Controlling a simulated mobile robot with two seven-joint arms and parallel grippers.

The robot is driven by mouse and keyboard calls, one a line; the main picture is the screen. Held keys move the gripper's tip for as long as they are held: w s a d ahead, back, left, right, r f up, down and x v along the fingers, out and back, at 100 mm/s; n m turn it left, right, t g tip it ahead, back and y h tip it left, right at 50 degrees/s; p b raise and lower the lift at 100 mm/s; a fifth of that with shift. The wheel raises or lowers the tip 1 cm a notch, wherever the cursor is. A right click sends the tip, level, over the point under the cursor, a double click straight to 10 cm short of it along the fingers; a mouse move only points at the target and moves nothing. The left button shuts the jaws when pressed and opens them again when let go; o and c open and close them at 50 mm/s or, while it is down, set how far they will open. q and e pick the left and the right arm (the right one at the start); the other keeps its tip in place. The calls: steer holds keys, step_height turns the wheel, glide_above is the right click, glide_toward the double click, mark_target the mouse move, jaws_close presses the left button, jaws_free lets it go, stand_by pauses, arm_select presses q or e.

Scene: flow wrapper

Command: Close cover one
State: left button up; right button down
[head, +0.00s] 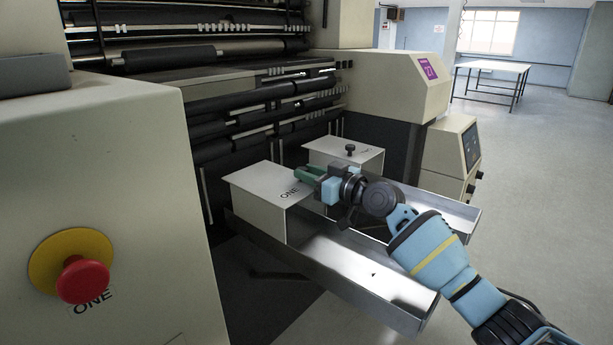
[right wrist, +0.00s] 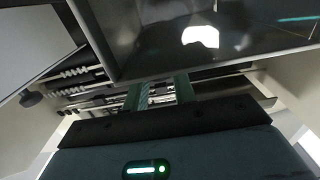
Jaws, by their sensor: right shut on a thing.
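Cover one (head: 262,185) is a pale box-like cover marked "ONE". It sits over the rear part of the nearer metal tray (head: 345,262), whose front part is uncovered. My right gripper (head: 308,175) is at the top right edge of the cover, its green fingers shut on the cover's knob, which the fingers hide. In the right wrist view the green fingers (right wrist: 160,93) show at the middle, with the machine's rollers behind them. My left gripper is not in view.
A second cover (head: 340,152) with a black knob (head: 350,148) stands just behind, over another tray (head: 455,215). A red button (head: 82,280) on a yellow ring is on the left cabinet. Dark rollers (head: 265,115) fill the machine behind.

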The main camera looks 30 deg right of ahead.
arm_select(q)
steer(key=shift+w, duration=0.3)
arm_select(e)
steer(key=shift+d+f, duration=0.15)
steer(key=shift+f, duration=0.05)
steer(key=c, duration=1.2)
jaws_free()
steer(key=shift+o, duration=0.2)
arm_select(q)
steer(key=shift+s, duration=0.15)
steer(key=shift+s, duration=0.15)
arm_select(e)
steer(key=shift+s, duration=0.1)
steer(key=shift+s+d, duration=0.15)
steer(key=shift+s, duration=0.1)
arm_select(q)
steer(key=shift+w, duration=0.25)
arm_select(e)
steer(key=v, duration=0.7)
